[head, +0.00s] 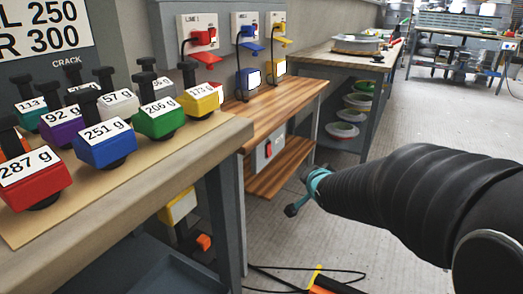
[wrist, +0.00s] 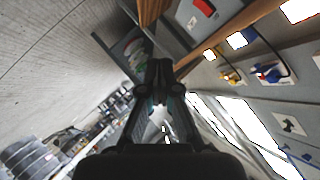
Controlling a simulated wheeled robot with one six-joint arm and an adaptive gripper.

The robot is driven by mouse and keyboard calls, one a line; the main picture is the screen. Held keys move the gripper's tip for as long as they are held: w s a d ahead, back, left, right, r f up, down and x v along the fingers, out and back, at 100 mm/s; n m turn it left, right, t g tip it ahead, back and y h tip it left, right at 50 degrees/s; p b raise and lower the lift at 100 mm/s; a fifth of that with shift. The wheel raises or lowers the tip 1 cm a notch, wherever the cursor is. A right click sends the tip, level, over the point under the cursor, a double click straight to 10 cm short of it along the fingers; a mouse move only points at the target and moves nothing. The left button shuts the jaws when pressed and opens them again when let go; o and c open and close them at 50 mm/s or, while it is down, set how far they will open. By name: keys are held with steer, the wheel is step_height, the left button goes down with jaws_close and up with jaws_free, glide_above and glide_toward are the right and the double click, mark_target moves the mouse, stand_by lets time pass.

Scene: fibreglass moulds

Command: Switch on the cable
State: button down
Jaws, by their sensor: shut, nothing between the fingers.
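A grey switch box with a red rocker (head: 268,149) is fixed under the wooden bench, at the middle of the head view. What looks like the same red rocker shows at the top of the wrist view (wrist: 204,7). Whether it is on or off cannot be told. Red, blue and yellow plugs with cables hang at wall panels above the bench; the red one (head: 204,57) is at the left. A black cable (head: 300,270) lies on the floor. My gripper (head: 291,209) is shut and empty, in front of the bench and apart from the switch box; its fingers point up in the wrist view (wrist: 159,68).
The wooden bench (head: 285,103) has a low shelf (head: 282,178) below the switch. A table with several labelled coloured weights (head: 105,145) stands at the left. An orange and yellow object (head: 325,282) lies on the floor. Floor to the right is clear.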

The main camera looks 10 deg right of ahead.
steer(key=w+f+m+t+y, duration=0.3)
steer(key=w+f+m+t, duration=0.1)
steer(key=w, duration=0.6)
step_height(320, 180, down, 2)
steer(key=shift+w+a+f+m+b, duration=0.1)
steer(key=shift+w+a+m+b, duration=0.2)
steer(key=shift+m, duration=0.5)
steer(key=shift+w, duration=0.1)
glide_toward(269, 150)
steer(key=w+d+f, duration=0.2)
steer(key=w+d, duration=0.1)
steer(key=w, duration=0.2)
steer(key=shift+w+a+f+p, duration=0.2)
steer(key=shift+w+a+f, duration=0.05)
steer(key=shift+w+a, duration=0.4)
steer(key=shift+w+a+f+p, duration=0.15)
steer(key=shift+w+a+f, duration=0.05)
steer(key=shift+w+a, duration=0.4)
steer(key=shift+s, duration=0.1)
